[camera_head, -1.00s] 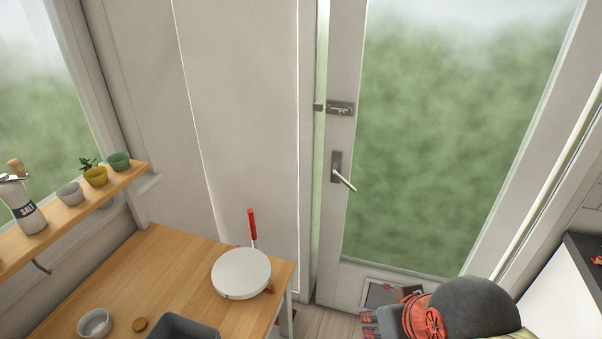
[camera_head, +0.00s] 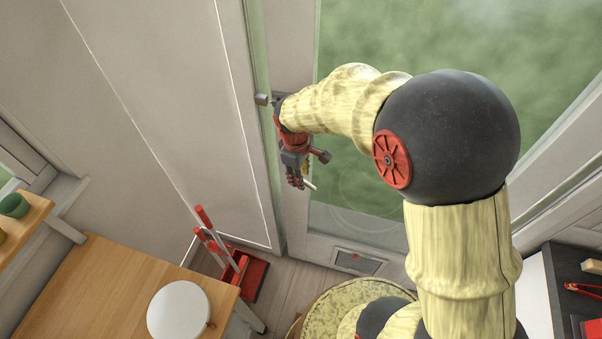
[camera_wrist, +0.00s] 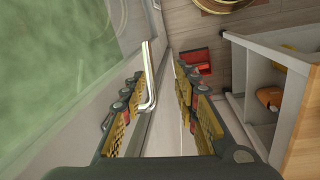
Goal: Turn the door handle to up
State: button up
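The door handle is a thin pale metal lever, seen in the wrist view (camera_wrist: 148,75) with a bent end. It lies between my gripper's fingers, nearer the left one; I cannot tell if either touches it. In the head view, only a short piece of the handle (camera_head: 309,185) shows beside my gripper (camera_head: 294,178), slanting down to the right; its mount is hidden behind my gripper. In the wrist view my gripper (camera_wrist: 160,76) is open, with a wide gap between its yellow-padded fingers. The glazed door (camera_head: 292,215) appears closed.
A latch (camera_head: 263,99) sits above the handle, partly hidden by my arm. A red dustpan (camera_head: 250,277) lies on the floor near the door. A dark counter (camera_head: 570,270) is at right.

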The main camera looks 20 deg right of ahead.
jog(key=shift+n+t, duration=0.3)
jog(key=shift+n, duration=0.3)
jog(key=w+f, duration=0.1)
jog(key=f, duration=0.1)
jog(key=d+f, duration=0.1)
jog(key=f, duration=0.2)
jog(key=w+f+b, duration=0.1)
jog(key=f, duration=0.1)
jog(key=shift+w+d+f, duration=0.15)
jog(key=shift+w+f, duration=0.05)
jog(key=shift+w, duration=0.15)
jog(key=shift+c, duration=0.4)
grip_shut()
